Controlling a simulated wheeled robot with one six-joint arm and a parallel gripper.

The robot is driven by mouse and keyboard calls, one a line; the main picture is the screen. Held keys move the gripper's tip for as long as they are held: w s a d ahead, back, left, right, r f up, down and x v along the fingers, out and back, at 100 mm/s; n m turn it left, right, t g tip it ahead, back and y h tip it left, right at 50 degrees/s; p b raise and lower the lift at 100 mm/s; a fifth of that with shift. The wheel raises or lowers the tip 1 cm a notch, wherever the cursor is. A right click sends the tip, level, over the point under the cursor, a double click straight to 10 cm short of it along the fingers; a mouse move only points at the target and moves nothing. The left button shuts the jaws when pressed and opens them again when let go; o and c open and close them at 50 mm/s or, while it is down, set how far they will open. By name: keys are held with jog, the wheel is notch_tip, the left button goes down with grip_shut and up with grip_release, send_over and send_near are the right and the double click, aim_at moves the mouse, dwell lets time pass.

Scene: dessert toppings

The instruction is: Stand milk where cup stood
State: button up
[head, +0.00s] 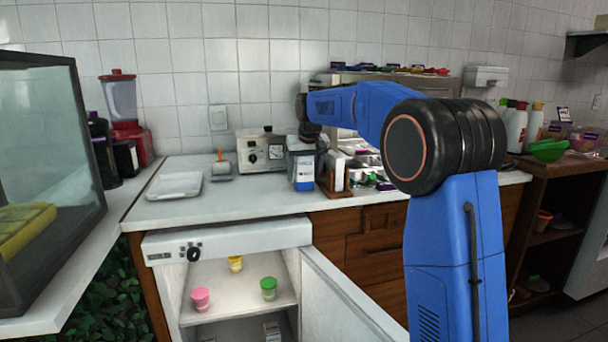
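A pink cup (201,299), a yellow cup (235,263) and a green-topped cup (269,288) stand apart on the upper shelf of the open small fridge (226,243). A small white carton-like box (272,331) shows partly on the level below, cut off by the frame; I cannot tell if it is the milk. My gripper (307,140) points down over the counter, far above the fridge shelf. A pale container with a blue label (303,178) shows directly beneath it. I cannot tell whether my gripper touches or holds this container; the fingers are not clear.
The fridge door (348,298) stands open to the right. A white tray (174,186), a small grey holder (221,171) and a cream appliance (262,150) stand on the counter (228,205). A red blender (122,105) is at the back left. The counter's front left is clear.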

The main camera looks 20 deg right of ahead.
aim_at(306, 159)
jog(key=v, duration=1.1)
jog(key=shift+s+r, duration=0.15)
jog(key=shift+r, duration=0.15)
jog(key=shift+s+r, duration=0.1)
jog(key=shift+r, duration=0.15)
jog(key=shift+s, duration=0.1)
